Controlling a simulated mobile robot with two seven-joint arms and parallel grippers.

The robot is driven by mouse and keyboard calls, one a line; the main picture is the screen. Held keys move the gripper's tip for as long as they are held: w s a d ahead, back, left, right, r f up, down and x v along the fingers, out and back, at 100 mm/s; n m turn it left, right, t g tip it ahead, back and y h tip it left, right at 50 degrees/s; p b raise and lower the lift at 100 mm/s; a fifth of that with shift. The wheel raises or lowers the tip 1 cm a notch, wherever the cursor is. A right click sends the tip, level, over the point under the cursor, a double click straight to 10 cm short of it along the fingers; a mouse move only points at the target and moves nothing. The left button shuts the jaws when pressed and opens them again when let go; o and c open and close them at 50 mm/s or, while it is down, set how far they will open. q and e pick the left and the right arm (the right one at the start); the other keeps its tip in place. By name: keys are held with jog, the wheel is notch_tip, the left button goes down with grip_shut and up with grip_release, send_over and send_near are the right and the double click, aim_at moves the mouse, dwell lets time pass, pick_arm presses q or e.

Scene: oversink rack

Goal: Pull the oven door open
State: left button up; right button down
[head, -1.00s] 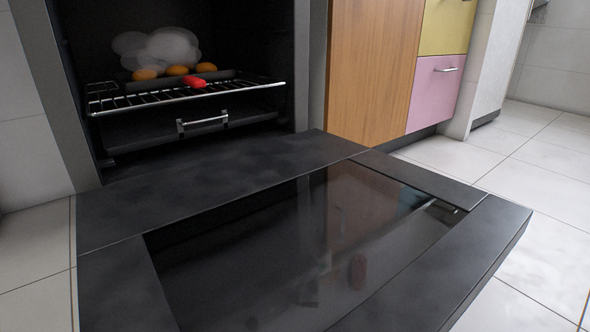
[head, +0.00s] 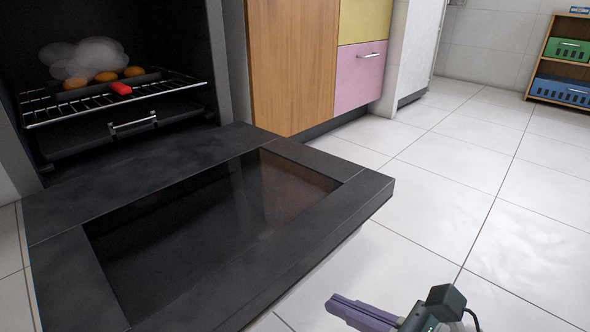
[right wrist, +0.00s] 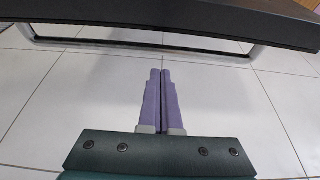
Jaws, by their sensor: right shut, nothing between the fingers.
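The oven door (head: 285,262) is folded down flat, with its dark glass panel (head: 190,225) facing up. The oven cavity (head: 180,30) stands open behind it. My right gripper (head: 332,302) is at the bottom of the head view, off the door's front right side and apart from it. Its purple fingers are together with nothing between them, and they also show in the right wrist view (right wrist: 160,75). In that view the door's dark edge (right wrist: 200,22) and a long handle bar (right wrist: 140,48) cross the top, beyond the fingertips. My left gripper is not in view.
Inside the oven, a wire rack (head: 165,88) holds a dark tray with several orange-brown round items (head: 104,76) and a red piece (head: 121,88). Wooden and pink cabinets (head: 361,75) stand to the right. A shelf with bins (head: 562,60) is far right. The tiled floor (head: 480,200) between is clear.

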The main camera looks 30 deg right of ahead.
aim_at(324, 236)
pick_arm(q)
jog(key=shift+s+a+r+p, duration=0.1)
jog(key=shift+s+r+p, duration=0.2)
jog(key=shift+p, duration=0.45)
pick_arm(e)
jog(key=w+r, duration=0.1)
jog(key=w+a+r, duration=0.1)
jog(key=w, duration=0.1)
jog(key=shift+w+a+r, duration=0.15)
jog(key=shift+w, duration=0.1)
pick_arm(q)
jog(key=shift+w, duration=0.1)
pick_arm(e)
jog(key=shift+w, duration=0.1)
jog(key=shift+g, duration=0.5)
jog(key=r+p, duration=0.2)
jog(key=p, duration=0.1)
jog(key=r+p, duration=0.6)
jog(key=p, duration=0.1)
jog(key=shift+w+a+r, duration=0.15)
jog(key=shift+w, duration=0.15)
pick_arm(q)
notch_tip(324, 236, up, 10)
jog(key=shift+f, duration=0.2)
